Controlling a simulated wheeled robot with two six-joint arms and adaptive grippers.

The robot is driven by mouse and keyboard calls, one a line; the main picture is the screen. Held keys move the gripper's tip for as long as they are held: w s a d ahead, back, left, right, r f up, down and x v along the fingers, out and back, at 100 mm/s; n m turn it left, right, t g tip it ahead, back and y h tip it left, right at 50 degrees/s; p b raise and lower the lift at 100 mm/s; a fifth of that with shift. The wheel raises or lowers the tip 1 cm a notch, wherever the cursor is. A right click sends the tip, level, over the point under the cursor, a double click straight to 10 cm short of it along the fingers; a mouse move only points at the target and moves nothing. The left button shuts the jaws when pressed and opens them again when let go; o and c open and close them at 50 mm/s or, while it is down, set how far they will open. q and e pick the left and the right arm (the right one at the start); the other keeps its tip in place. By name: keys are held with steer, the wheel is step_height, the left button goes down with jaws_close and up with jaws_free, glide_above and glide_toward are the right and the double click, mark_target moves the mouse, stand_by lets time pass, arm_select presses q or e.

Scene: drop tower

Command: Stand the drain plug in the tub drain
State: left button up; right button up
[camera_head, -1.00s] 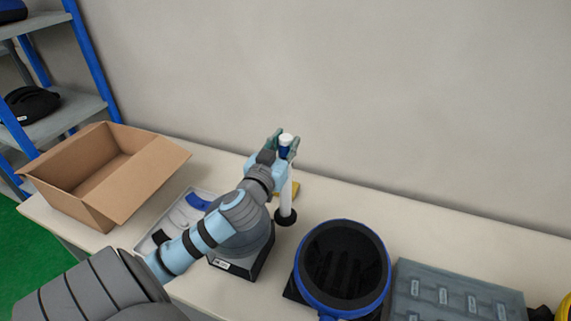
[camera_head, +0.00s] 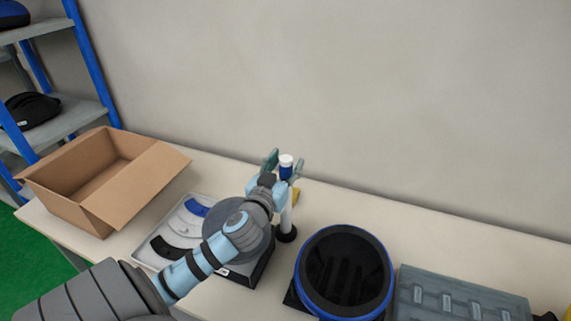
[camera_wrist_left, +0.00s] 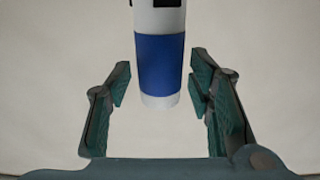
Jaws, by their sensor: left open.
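A white post (camera_head: 287,216) with a blue band and a white cap stands upright, its foot at a black round base (camera_head: 286,235). My left gripper (camera_head: 285,163) is around its upper end, open, with one finger on each side. In the left wrist view, the blue band (camera_wrist_left: 160,62) lies between the fingertips (camera_wrist_left: 160,82), with a gap on both sides. No tub drain is plainly recognisable, and I cannot tell whether this post is the drain plug. My right gripper is not in view.
A cardboard box (camera_head: 70,205) stands at the left of the table. A tray with blue and black pieces (camera_head: 140,252) lies beside my left arm. A blue-rimmed black bin (camera_head: 386,292) and a grey case (camera_head: 462,297) stand to the right. A wall is behind.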

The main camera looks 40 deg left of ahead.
arm_select(q)
steer(key=shift+r, duration=0.1)
steer(key=shift+s, duration=0.1)
steer(key=shift+o, duration=0.6)
steer(key=b+v, duration=0.1)
steer(key=v, duration=1)
steer(key=p+x, duration=0.4)
steer(key=x, duration=0.7)
steer(key=shift+w, duration=0.3)
jaws_close()
